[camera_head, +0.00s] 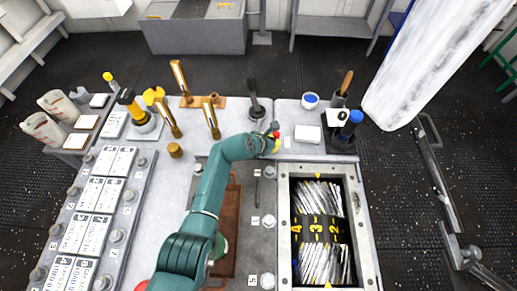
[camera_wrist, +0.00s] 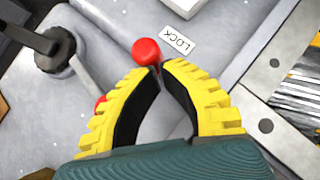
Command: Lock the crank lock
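A round red knob (camera_wrist: 146,52) shows just beyond the fingertips in the wrist view, beside a white label reading LOCK (camera_wrist: 176,43). A second, smaller red piece (camera_wrist: 100,103) shows at the left finger's outer edge, at the end of a thin grey rod (camera_wrist: 87,80); the finger partly covers it. My gripper (camera_wrist: 157,67) has yellow ribbed fingers with black pads. Its tips are almost together, right at the red knob; I cannot tell whether they touch it. In the head view my gripper (camera_head: 275,144) is over the deck panel, with a red spot at its tip.
A black lever (camera_head: 256,104) on a grey base stands behind my gripper. A white box (camera_head: 307,134), a blue-topped cup (camera_head: 310,100) and a dark holder (camera_head: 338,137) stand to the right. An open bin (camera_head: 284,215) with silvery contents lies in front right. Brass levers (camera_head: 168,118) stand left.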

